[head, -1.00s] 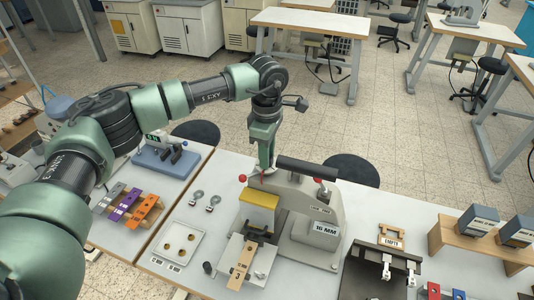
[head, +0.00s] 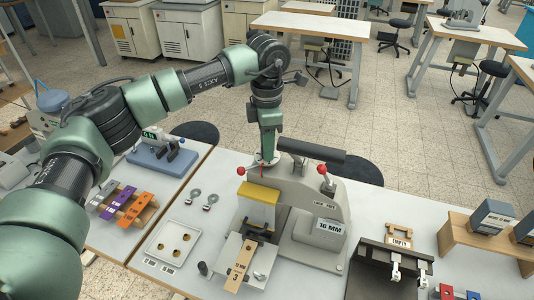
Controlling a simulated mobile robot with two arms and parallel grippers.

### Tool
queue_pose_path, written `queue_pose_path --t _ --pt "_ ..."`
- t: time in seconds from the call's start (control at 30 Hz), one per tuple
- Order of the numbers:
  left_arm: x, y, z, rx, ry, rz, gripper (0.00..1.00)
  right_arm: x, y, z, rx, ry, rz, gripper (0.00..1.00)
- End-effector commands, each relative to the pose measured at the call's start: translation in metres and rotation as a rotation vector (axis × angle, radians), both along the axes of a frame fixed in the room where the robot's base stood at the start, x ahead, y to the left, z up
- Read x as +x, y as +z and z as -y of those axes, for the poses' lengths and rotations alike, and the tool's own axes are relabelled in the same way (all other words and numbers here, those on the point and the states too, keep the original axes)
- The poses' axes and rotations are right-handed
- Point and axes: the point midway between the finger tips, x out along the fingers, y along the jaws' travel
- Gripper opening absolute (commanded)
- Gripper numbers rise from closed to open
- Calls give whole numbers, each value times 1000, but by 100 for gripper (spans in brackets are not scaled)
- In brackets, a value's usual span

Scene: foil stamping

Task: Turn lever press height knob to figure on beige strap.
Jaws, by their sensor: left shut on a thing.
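The lever press (head: 326,203) stands on the white table, with a black handle, red balls and a plate reading "16 MM" (head: 331,226). A beige strap (head: 239,262) lies on the press's bed under the yellow block (head: 259,194). A "3" shows near its front end; its smaller print is hard to read. My left gripper (head: 263,162) points down at the top of the press, left of the black handle. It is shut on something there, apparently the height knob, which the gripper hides. My right gripper is not in view.
Orange, purple and grey straps (head: 130,205) lie on a rack at left. A white tray (head: 153,247) with round pieces sits left of the press. A dark fixture with an "EMPTY" sign (head: 400,243) and a wooden stand (head: 455,240) are at right.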

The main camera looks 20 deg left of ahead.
Motion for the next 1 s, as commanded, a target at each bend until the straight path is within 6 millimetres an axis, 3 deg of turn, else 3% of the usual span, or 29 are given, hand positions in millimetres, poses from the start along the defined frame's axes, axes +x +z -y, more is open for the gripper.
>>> queue_pose_path --t 0.1,0.4,1.0 --pt "1 -4 0 0 110 4 0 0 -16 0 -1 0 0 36" --pt "1 -2 0 -1 344 3 0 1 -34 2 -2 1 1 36" --pt "1 1 0 -2 520 2 0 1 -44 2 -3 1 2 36"
